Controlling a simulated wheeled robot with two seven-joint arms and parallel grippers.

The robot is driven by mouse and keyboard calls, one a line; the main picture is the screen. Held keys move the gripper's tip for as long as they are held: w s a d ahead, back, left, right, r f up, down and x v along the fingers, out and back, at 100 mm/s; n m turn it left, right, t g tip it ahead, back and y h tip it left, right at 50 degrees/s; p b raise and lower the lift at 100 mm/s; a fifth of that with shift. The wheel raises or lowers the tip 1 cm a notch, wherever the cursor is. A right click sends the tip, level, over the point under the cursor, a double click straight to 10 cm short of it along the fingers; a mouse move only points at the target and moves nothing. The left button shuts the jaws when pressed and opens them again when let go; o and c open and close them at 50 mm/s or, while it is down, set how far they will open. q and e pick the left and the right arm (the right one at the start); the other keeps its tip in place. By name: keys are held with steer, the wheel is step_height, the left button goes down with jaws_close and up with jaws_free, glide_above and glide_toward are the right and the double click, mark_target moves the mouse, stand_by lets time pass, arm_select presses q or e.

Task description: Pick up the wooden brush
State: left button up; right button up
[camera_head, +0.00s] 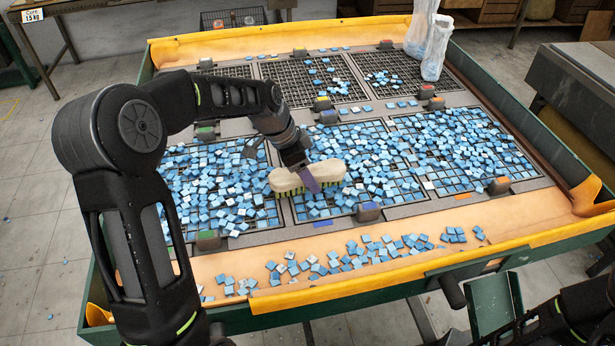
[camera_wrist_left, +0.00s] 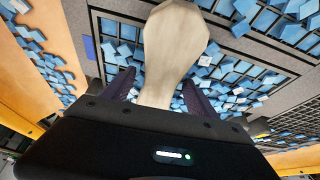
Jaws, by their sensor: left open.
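In the left wrist view the brush (camera_wrist_left: 172,50) reaches between the two spread fingers of the left gripper (camera_wrist_left: 158,90). The gripper is open. Whether a finger touches the wood cannot be told. My right gripper is outside the views.
Many blue tiles (camera_head: 215,195) cover the grids; more lie loose along the near wooden strip (camera_head: 390,262). Small coloured blocks stand at the grid corners. Plastic bags (camera_head: 436,48) stand at the back right. A yellow-orange rim (camera_head: 420,270) edges the table.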

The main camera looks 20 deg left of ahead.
arm_select(q)
steer(key=shift+c, duration=0.2)
jaws_close()
stand_by(0.7)
